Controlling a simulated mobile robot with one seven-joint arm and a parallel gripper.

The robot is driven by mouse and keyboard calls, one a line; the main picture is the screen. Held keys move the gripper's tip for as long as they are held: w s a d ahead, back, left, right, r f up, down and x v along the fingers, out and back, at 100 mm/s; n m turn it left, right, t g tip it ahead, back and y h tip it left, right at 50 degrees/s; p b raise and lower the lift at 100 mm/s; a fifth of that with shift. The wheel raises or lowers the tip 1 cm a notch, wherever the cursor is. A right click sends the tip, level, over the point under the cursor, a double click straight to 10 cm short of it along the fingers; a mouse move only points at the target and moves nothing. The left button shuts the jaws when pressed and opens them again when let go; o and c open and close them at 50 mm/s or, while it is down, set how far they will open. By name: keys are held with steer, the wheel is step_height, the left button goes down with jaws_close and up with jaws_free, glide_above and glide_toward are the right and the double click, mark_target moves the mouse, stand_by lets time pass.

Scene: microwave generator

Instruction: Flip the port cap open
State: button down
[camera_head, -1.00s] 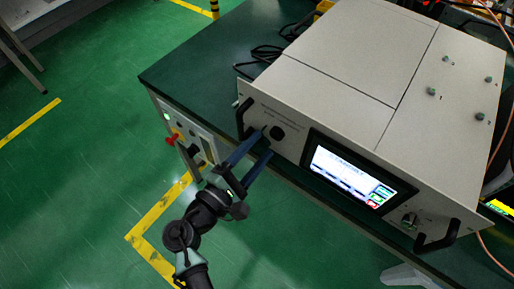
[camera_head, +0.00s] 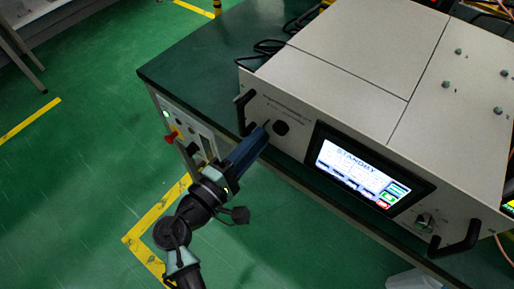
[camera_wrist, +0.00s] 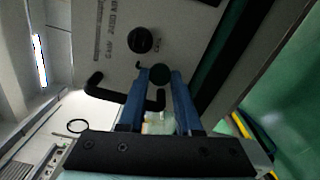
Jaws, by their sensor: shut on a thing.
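The white generator box (camera_head: 370,60) stands on a dark green bench. A black round port (camera_head: 281,128) is on the left of its front panel, and it also shows in the wrist view (camera_wrist: 140,39). A dark round cap (camera_wrist: 160,75) sits between my fingertips, apart from the port's round face in that view. In the head view a thin dark edge, probably this cap, stands out from the panel just left of the port. My gripper (camera_head: 259,137), with blue fingers, is shut on the cap; its fingertips (camera_wrist: 160,73) partly cover the cap's sides.
A black handle (camera_head: 243,110) is close left of my fingers, and another handle (camera_head: 457,238) is at the panel's right end. A lit screen (camera_head: 362,172) is right of the port. The green floor (camera_head: 80,160) at the left is open.

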steer(key=c, duration=0.6)
jaws_free()
steer(key=v, duration=1.3)
